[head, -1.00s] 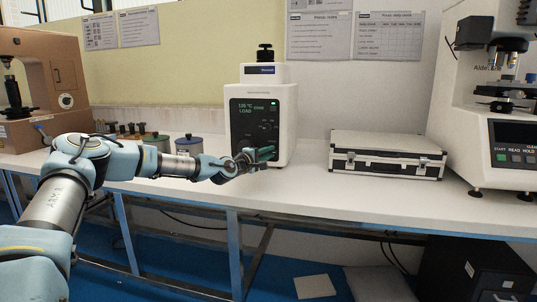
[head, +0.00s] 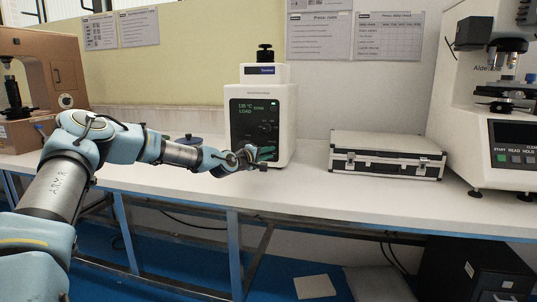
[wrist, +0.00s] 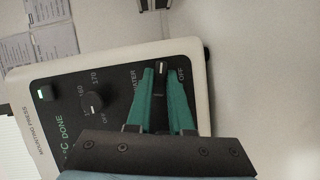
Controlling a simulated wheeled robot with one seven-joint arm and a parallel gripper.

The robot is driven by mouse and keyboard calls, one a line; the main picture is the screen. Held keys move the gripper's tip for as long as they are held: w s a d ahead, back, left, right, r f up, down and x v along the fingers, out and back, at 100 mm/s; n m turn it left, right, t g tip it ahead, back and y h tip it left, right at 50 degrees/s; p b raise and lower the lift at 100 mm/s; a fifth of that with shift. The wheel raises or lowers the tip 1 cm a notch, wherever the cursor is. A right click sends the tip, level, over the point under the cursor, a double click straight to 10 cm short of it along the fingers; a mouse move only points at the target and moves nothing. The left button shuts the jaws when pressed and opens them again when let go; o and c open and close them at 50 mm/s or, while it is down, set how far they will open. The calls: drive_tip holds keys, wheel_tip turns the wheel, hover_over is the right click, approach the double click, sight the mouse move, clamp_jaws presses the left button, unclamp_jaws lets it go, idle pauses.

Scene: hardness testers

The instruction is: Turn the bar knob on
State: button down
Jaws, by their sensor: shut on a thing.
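The white mounting press (head: 285,135) stands on the bench with a black front panel (head: 243,133). In the wrist view the panel (wrist: 75,80) appears turned sideways. The bar knob (wrist: 160,66) is a small dark knob with a pale line, between printed words reading "WATER" and "OFF". Its pale line runs nearly up and down in that view. My gripper (wrist: 162,72) has its green fingertips shut on the bar knob, one on each side. In the head view my gripper (head: 262,155) is at the panel's lower right, and the knob is hidden.
A round dial knob (wrist: 92,105) with numbers and "OFF" sits beside the bar knob. The panel also has a lit green lamp (wrist: 40,94). A silver case (head: 385,158) lies to the right of the press, with clear bench between.

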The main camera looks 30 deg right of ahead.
drive_tip(key=m, duration=0.1)
drive_tip(key=m+y, duration=0.1)
drive_tip(key=m, duration=0.1)
drive_tip(key=shift+r+y, duration=0.2)
drive_tip(key=shift+y, duration=0.1)
drive_tip(key=m, duration=0.1)
drive_tip(key=m+y, duration=0.1)
drive_tip(key=shift+s+d+m+t, duration=0.1)
drive_tip(key=shift+d+m+t, duration=0.05)
drive_tip(key=shift+m+t, duration=0.2)
drive_tip(key=m+y+b, duration=0.1)
drive_tip(key=m, duration=0.1)
drive_tip(key=m+t+y+b, duration=0.1)
drive_tip(key=shift+s+d+m+y+b, duration=0.1)
drive_tip(key=shift+s+m+y+b, duration=0.05)
drive_tip(key=shift+m+y+b, duration=0.2)
drive_tip(key=shift+m+t+y+b, duration=0.45)
drive_tip(key=shift+m+t+b, duration=0.1)
drive_tip(key=shift+m, duration=0.35)
drive_tip(key=c, duration=0.8)
unclamp_jaws()
drive_tip(key=shift+c, duration=0.2)
drive_tip(key=shift+r, duration=0.1)
